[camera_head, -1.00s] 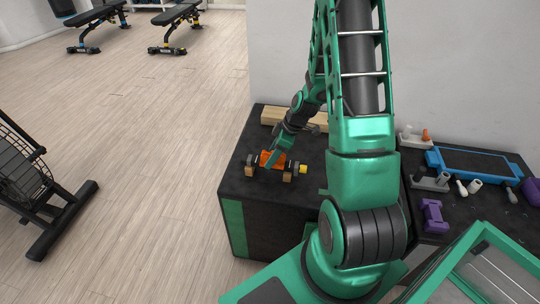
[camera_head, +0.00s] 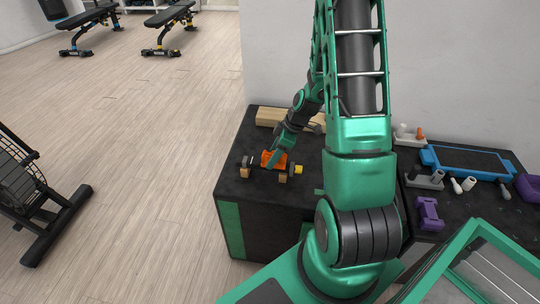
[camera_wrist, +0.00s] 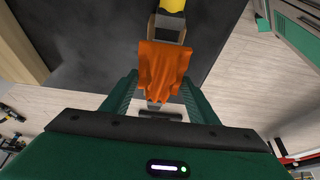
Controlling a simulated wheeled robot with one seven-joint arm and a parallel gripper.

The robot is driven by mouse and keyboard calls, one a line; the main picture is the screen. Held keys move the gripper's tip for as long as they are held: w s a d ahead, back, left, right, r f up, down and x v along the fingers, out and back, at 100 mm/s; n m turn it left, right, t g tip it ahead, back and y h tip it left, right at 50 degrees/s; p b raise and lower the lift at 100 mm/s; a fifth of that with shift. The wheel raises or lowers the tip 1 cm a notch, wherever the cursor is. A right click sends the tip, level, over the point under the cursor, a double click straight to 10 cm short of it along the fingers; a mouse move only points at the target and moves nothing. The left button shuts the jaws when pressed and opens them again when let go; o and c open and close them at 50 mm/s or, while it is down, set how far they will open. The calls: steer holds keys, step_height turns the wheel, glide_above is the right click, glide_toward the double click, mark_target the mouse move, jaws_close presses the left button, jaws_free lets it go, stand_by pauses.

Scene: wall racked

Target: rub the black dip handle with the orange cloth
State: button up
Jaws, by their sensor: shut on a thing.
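The black dip handle (camera_head: 257,167) is a short dark bar with a yellow end, resting on two small wooden blocks on a black box top. Its yellow end (camera_wrist: 172,5) also shows at the top of the wrist view. The orange cloth (camera_head: 268,158) hangs over the bar's middle; in the wrist view the cloth (camera_wrist: 163,68) covers much of the bar. My gripper (camera_head: 275,161) is shut on the cloth, its fingers (camera_wrist: 157,95) reaching down to it. The cloth looks to lie on the handle, but the contact itself is hidden.
The black box (camera_head: 233,192) has bare top around the handle. A wooden beam (camera_head: 270,116) lies at its back by the wall. On the right are a blue-framed tray (camera_head: 470,162), a purple dumbbell (camera_head: 429,214) and small grips. Benches stand far off on open floor.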

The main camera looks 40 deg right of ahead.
mark_target(257, 161)
steer(key=shift+f, duration=0.45)
stand_by(0.3)
steer(key=shift+r, duration=0.15)
stand_by(0.4)
steer(key=shift+w+a, duration=0.1)
steer(key=shift+w, duration=0.05)
steer(key=shift+w+a, duration=0.45)
steer(key=shift+w, duration=0.05)
steer(key=shift+w+a+f, duration=0.2)
steer(key=shift+w+a, duration=0.8)
steer(key=shift+a, duration=0.2)
steer(key=shift+w+r, duration=0.1)
step_height(257, 161, up, 7)
steer(key=shift+d, duration=0.15)
